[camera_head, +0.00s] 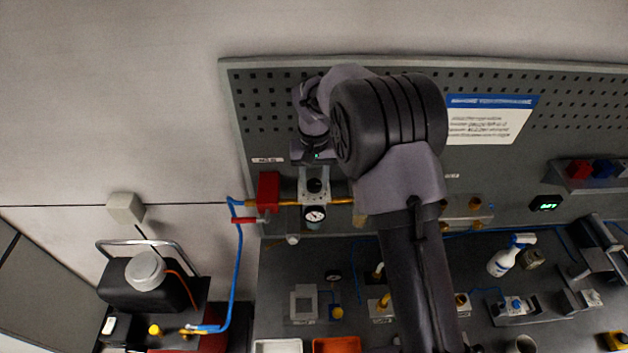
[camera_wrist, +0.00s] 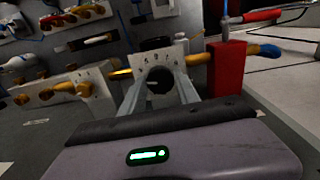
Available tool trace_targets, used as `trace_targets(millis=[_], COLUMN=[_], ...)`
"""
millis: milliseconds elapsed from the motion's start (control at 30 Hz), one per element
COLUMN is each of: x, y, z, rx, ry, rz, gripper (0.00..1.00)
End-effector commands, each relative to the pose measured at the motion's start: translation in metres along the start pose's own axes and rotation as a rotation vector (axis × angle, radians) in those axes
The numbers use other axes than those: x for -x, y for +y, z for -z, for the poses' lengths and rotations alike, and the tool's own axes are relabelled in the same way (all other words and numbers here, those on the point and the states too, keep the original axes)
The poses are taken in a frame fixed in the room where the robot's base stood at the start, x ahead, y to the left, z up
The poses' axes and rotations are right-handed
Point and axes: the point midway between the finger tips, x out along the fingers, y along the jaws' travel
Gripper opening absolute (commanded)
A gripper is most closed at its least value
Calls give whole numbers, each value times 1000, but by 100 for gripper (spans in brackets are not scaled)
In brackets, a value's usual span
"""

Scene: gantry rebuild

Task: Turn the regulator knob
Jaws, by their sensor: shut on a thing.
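The regulator (camera_head: 314,198) is a pale block on the grey pegboard, with a black knob (camera_head: 314,186) and a round white gauge (camera_head: 315,215) below the knob. In the wrist view the dark round knob (camera_wrist: 158,82) sits between the two pale fingers of my gripper (camera_wrist: 159,76), which is shut on it. The regulator's pale face with dark marks around the knob (camera_wrist: 160,58) also shows there. In the head view my gripper (camera_head: 316,165) is small and partly hidden by my arm, just above the knob. The knob's exact angle cannot be told.
A red block (camera_head: 268,191) joins the regulator's left side by a brass pipe, with a blue hose (camera_head: 238,265) hanging from it. Brass fittings (camera_head: 475,204) lie to the right.

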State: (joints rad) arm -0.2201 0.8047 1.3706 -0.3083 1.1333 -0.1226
Motion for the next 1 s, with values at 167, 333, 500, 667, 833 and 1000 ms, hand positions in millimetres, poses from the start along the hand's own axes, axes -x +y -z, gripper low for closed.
trace_targets(millis=[167,333,500,667,833,1000], x=[1,1,2,2,2,2], y=[0,0,0,0,0,0], z=[1,1,1,1,1,1], rx=[164,318,453,554,627,671], ry=[2,3,3,4,4,4], rz=[0,0,0,0,0,0], gripper=[0,0,0,0,0,0])
